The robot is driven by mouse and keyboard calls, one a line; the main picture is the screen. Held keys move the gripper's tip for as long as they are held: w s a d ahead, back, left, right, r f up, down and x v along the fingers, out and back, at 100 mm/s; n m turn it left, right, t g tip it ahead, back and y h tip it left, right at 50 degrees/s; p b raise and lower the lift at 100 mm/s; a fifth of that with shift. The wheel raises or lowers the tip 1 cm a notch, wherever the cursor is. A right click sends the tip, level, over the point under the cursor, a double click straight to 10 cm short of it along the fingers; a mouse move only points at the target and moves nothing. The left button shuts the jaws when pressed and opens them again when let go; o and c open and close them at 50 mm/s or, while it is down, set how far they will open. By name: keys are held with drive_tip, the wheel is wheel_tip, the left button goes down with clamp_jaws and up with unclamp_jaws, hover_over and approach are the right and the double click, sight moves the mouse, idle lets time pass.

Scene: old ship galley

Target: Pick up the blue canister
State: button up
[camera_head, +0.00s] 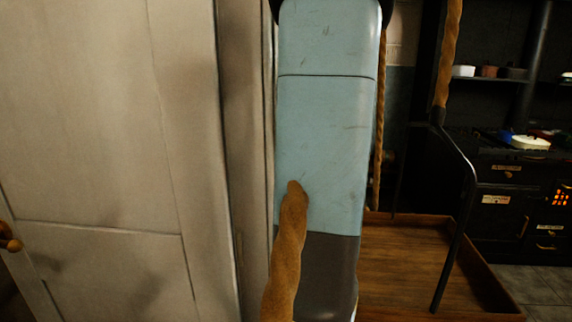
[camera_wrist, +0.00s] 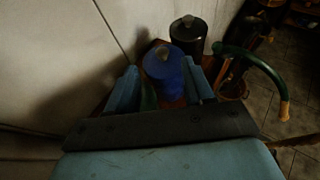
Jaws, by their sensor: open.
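The blue canister (camera_wrist: 163,72), with a knob on its lid, stands upright in the wrist view. My gripper (camera_wrist: 161,79) is open, with one light-blue finger on each side of the canister in the picture. Its lower part is hidden behind the dark front edge of my gripper. I cannot tell whether the fingers reach down around it or are still above it. No contact is clear. In the head view my light-blue arm fills the middle, and the gripper and the canister are not visible there.
A black canister (camera_wrist: 187,38) with a knobbed lid stands close behind the blue one. A green curved handle (camera_wrist: 252,62) is at right. A pale door (camera_head: 100,120) is at left. A wooden tray-like floor (camera_head: 405,270) and a dark stove (camera_head: 505,195) are at right.

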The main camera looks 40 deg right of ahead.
drive_tip(key=shift+x, duration=2.75)
drive_tip(key=shift+s+d, duration=0.1)
drive_tip(key=shift+d, duration=0.05)
drive_tip(key=shift+c, duration=0.2)
clamp_jaws()
